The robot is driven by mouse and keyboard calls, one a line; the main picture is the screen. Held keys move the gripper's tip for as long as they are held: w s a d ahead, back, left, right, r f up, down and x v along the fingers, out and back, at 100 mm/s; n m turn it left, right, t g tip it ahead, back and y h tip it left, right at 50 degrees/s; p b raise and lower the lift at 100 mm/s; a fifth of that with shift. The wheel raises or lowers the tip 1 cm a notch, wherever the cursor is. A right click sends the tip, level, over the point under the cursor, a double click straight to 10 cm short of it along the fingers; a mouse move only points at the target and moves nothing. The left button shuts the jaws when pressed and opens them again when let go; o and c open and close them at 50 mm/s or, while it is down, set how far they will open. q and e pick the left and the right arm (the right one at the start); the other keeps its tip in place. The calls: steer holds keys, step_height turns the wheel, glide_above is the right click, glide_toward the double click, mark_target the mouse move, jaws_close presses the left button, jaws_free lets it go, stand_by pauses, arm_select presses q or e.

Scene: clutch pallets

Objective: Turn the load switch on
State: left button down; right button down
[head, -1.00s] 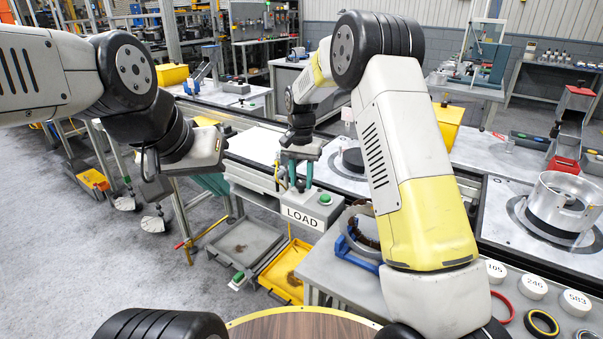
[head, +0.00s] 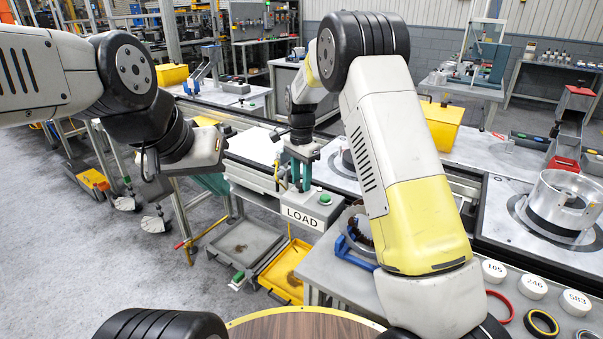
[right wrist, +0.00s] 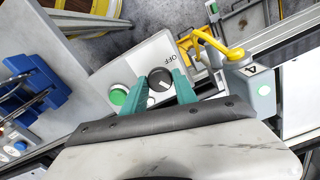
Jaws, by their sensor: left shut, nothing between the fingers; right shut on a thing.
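The load switch is a black round knob (right wrist: 160,79) on a light grey box (right wrist: 118,79) with OFF printed beside it, in the right wrist view. The knob's white mark is small, and I cannot tell its exact angle. In the head view the box carries a LOAD label (head: 302,217). My right gripper (right wrist: 160,92) has its teal fingers on both sides of the knob, shut on it. In the head view this gripper (head: 301,184) stands upright over the box and hides the knob. My left gripper (head: 213,184) is away to the left, shut and empty, its fingers partly hidden.
A green button (right wrist: 118,95) sits beside the knob on the same box. A yellow bent part (right wrist: 212,42) is close to the fingers. A blue fixture (head: 354,243) stands right of the box, and a yellow tray (head: 284,272) lies below it.

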mark_target(301, 183)
stand_by(0.3)
steer(key=c, duration=1)
jaws_free()
steer(key=shift+o, duration=0.2)
steer(key=shift+r, duration=3.95)
steer(key=s+d+r+n+t+y, duration=0.25)
steer(key=s+d+r+n, duration=0.25)
steer(key=s+d+r, duration=0.7)
steer(key=s+d+n+t, duration=0.2)
steer(key=s+n, duration=0.3)
steer(key=s, duration=1.5)
steer(key=shift+d+f+t, duration=0.2)
steer(key=shift+f+t, duration=0.1)
steer(key=shift+t, duration=0.55)
